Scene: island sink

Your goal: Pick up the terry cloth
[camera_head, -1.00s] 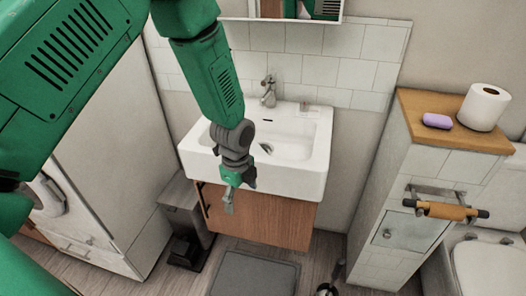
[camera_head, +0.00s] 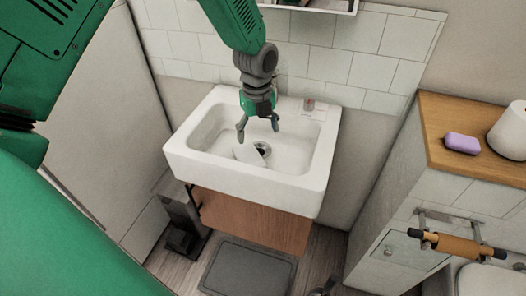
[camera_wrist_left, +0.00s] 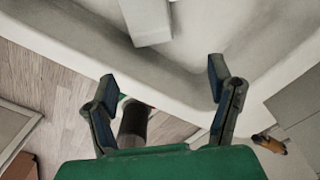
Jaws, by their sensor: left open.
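A small pale, flat-sided piece (camera_head: 249,154) lies in the white sink (camera_head: 318,160), left of the drain; I cannot tell for certain that it is the terry cloth. A pale block-like shape (camera_wrist_left: 148,22), likely the same piece, shows at the top of the left wrist view. My left gripper (camera_head: 258,126) is open, pointing down over the basin, with the pale piece just below its fingertips in the head view. In the left wrist view its two fingers (camera_wrist_left: 162,78) are spread with nothing between them. My right gripper is not in view.
The tap is hidden behind my left arm. A small red-topped item (camera_head: 309,104) stands on the sink's back ledge. At right, a cabinet (camera_head: 440,110) holds purple soap (camera_head: 462,143) and a paper roll (camera_head: 510,132).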

